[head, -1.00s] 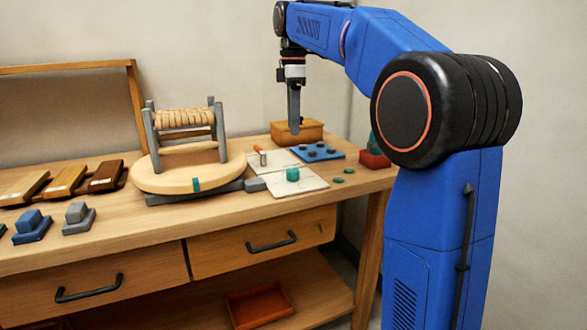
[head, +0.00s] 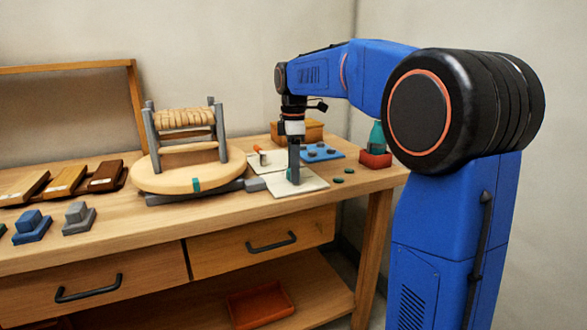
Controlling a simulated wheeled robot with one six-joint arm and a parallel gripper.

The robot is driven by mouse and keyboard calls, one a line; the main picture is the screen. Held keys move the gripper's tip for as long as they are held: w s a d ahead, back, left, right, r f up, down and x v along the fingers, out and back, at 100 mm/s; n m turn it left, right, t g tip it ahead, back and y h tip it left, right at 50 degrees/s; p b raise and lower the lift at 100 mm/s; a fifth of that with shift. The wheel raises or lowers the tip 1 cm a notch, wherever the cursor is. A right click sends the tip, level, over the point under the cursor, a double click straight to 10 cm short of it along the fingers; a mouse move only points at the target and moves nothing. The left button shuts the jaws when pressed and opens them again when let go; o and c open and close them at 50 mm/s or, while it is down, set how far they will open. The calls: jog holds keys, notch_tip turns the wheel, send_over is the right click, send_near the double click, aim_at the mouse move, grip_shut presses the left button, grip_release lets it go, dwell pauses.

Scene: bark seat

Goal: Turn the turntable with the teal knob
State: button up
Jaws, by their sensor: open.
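The turntable (head: 160,180) is a round pale wooden disc on a dark base, with a teal mark (head: 196,185) on its front edge. A small grey-legged seat frame with a woven top (head: 185,120) stands on it. The teal knob (head: 288,175) sits on a pale plate right of the turntable and is mostly hidden behind my gripper. My gripper (head: 294,180) points straight down at the knob, its fingers open. I cannot tell whether the fingers touch the knob or stand on both sides of it.
A blue board with dark pegs (head: 321,152), a wooden box (head: 312,131) and a teal bottle in a red holder (head: 376,160) stand behind and to the right. An orange-tipped tool (head: 261,155) lies behind the plate. Brown sample blocks (head: 65,181) are at left.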

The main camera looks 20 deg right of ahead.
jog(key=c, duration=1)
jog(key=shift+c, duration=0.2)
